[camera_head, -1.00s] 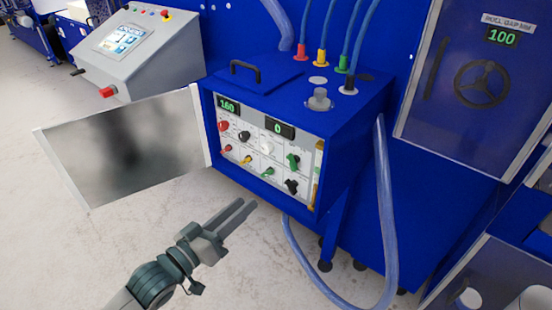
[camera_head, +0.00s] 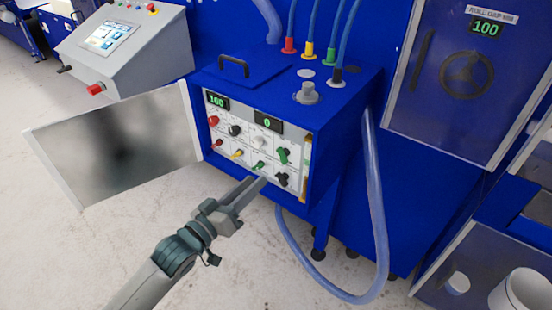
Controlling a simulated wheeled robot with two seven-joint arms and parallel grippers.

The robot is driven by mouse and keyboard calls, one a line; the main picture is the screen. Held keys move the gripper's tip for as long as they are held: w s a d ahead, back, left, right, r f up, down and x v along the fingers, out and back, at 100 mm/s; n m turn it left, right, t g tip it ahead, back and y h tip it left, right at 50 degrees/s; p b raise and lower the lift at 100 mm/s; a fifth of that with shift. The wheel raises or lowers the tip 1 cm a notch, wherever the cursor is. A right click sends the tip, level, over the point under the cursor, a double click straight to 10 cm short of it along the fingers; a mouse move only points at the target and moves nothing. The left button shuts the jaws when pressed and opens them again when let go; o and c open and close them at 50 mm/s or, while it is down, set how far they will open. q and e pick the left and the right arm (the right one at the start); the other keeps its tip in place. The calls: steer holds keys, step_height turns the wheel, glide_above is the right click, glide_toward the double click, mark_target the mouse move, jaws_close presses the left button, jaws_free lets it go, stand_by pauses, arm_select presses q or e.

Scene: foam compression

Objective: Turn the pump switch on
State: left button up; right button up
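The blue control box (camera_head: 340,135) has its front door (camera_head: 118,145) swung open to the left, baring a white panel of knobs and switches. The panel holds a red knob (camera_head: 213,121), a black knob (camera_head: 235,130), a white knob (camera_head: 261,141), a green switch (camera_head: 283,155) and a black switch (camera_head: 282,179). Small red, yellow and green levers sit in the lower row. Labels are too small to read, so I cannot tell which is the pump switch. My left gripper (camera_head: 255,185) looks shut and empty, its fingertips just before the panel's lower middle. My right gripper is not in view.
Displays on the panel read 160 (camera_head: 217,100) and 0 (camera_head: 268,121). A thick clear blue hose (camera_head: 375,200) loops down to the right of the box. A grey console (camera_head: 120,45) stands at the back left. Bare floor lies in front.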

mark_target(280, 158)
arm_select(q)
steer(key=p+x, duration=0.2)
steer(key=x, duration=0.8)
steer(key=shift+w+d, duration=0.25)
steer(key=shift+w, duration=0.05)
steer(key=shift+c, duration=0.2)
jaws_close()
